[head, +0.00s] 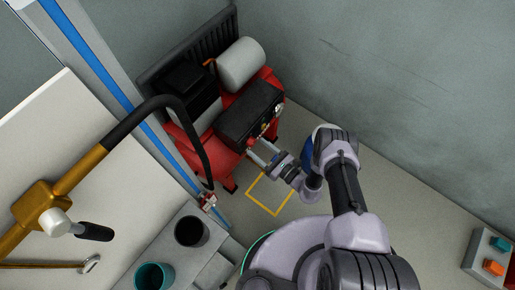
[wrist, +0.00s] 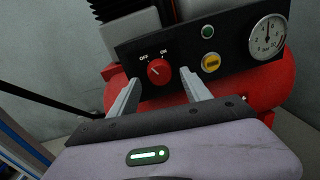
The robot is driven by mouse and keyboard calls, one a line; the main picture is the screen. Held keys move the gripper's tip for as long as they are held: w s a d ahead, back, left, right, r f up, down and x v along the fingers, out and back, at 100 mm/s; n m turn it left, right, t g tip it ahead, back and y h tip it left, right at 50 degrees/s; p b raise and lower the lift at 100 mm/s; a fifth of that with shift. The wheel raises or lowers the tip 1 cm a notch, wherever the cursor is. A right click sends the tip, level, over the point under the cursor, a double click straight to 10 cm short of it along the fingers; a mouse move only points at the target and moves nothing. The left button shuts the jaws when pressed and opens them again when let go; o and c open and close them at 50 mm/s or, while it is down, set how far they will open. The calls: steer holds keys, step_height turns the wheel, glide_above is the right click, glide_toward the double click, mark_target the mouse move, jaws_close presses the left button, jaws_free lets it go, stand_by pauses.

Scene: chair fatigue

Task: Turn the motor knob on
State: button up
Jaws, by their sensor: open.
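The motor knob (wrist: 158,71) is a round red knob on a black panel, below the labels OFF and ON in the wrist view. Its pointer direction is too small to tell. My gripper (wrist: 161,78) is open, with one finger to the left of the knob and one to its right in that view. I cannot tell whether either finger touches it. In the head view my gripper (head: 260,152) is at the front of the black panel (head: 249,114) of a red compressor (head: 221,131).
A black hose (head: 190,130) hangs left of the compressor. A yellow square (head: 271,212) marks the floor. A button box (head: 490,256) stands at lower right.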

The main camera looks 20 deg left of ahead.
steer(key=shift+w+a, duration=0.25)
steer(key=shift+a, duration=0.25)
jaws_close()
steer(key=shift+m, duration=0.3)
steer(key=m, duration=0.5)
steer(key=shift+r+g, duration=0.1)
steer(key=shift+g, duration=0.2)
steer(key=m, duration=0.5)
steer(key=shift+m+g, duration=0.3)
steer(key=shift+m, duration=0.1)
jaws_free()
